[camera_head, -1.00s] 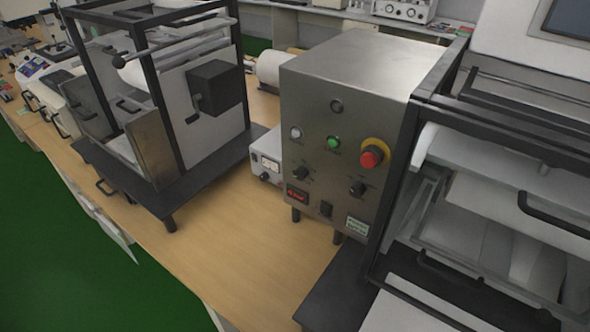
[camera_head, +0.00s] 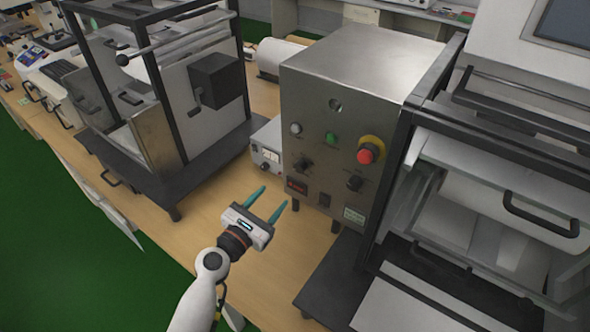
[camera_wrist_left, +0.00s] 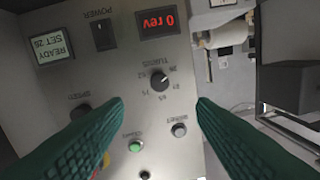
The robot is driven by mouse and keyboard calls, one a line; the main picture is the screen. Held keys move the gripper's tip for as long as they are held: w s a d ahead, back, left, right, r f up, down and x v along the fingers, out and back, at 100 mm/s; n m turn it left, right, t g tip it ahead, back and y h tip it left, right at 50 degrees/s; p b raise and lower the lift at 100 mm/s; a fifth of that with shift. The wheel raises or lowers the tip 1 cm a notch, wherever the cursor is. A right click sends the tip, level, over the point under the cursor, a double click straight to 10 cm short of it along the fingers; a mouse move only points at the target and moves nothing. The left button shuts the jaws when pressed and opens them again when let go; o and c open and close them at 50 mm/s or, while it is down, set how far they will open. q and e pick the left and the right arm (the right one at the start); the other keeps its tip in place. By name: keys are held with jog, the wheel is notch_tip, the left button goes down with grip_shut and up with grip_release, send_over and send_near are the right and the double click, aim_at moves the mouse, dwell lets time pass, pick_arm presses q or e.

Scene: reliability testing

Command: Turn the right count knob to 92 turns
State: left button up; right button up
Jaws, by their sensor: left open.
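A metal control box (camera_head: 350,75) stands on the bench. Its dark knob marked TURNS (camera_wrist_left: 158,80) shows upside down in the wrist view, with a number scale around it; it is the left knob (camera_head: 303,165) in the head view. A second knob marked SPEED (camera_wrist_left: 80,112) is the right one (camera_head: 354,183) in the head view. A red display (camera_wrist_left: 160,22) reads 0 rev. A small screen (camera_wrist_left: 52,44) reads READY, SET 20. My left gripper (camera_head: 273,194) is open and empty before the panel, its teal fingers apart from it. My right gripper is out of view.
The panel also bears a green button (camera_head: 331,138), a red emergency button (camera_head: 366,155) and a power switch (camera_head: 324,200). A black-framed machine (camera_head: 175,190) stands left, another (camera_head: 398,190) right. A small meter box (camera_head: 266,150) sits beside the control box.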

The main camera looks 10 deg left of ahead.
aim_at(298, 169)
pick_arm(q)
jog(key=x, duration=1.1)
jog(key=shift+w+d, duration=0.2)
jog(key=shift+w, duration=0.05)
jog(key=shift+c, duration=0.5)
jog(key=c, duration=0.9)
